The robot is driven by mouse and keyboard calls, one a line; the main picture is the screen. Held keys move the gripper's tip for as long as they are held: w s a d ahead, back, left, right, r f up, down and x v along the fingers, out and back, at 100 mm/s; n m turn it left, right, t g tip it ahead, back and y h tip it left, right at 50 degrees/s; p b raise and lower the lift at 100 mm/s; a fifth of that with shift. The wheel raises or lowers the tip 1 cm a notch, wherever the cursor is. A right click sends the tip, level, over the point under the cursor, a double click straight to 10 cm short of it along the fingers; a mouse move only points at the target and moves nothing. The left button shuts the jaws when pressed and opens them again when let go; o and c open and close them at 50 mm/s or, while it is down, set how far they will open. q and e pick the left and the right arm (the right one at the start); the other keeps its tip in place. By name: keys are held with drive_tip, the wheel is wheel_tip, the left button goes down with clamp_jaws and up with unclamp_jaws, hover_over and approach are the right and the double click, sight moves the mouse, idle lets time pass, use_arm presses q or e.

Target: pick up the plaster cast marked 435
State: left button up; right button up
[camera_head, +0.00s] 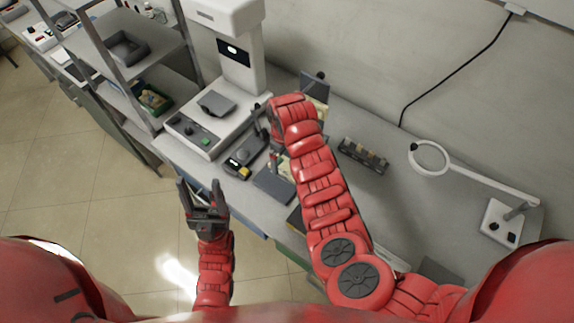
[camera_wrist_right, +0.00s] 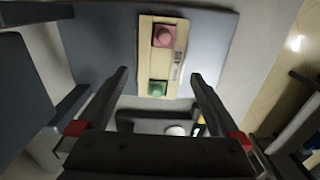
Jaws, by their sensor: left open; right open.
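No cast marked 435 can be made out; no number is legible. In the right wrist view a beige block (camera_wrist_right: 173,62) with a pink piece (camera_wrist_right: 165,35) and a green piece (camera_wrist_right: 157,88) lies on a grey flat surface (camera_wrist_right: 108,45). A dark mark on its side is too small to read. My right gripper (camera_wrist_right: 160,76) is open, its fingers on either side of the block's near end in the picture, with nothing between them. My red right arm hides much of the bench in the head view. My left gripper (camera_head: 203,195) is open and empty before the bench's front edge.
A dark rack (camera_head: 362,156) with several beige pieces stands on the bench (camera_head: 330,130) right of my right arm. A white instrument (camera_head: 240,60) stands at left, beside metal shelves (camera_head: 128,85).

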drive_tip(key=shift+f, duration=1.1)
drive_tip(key=c, duration=1.5)
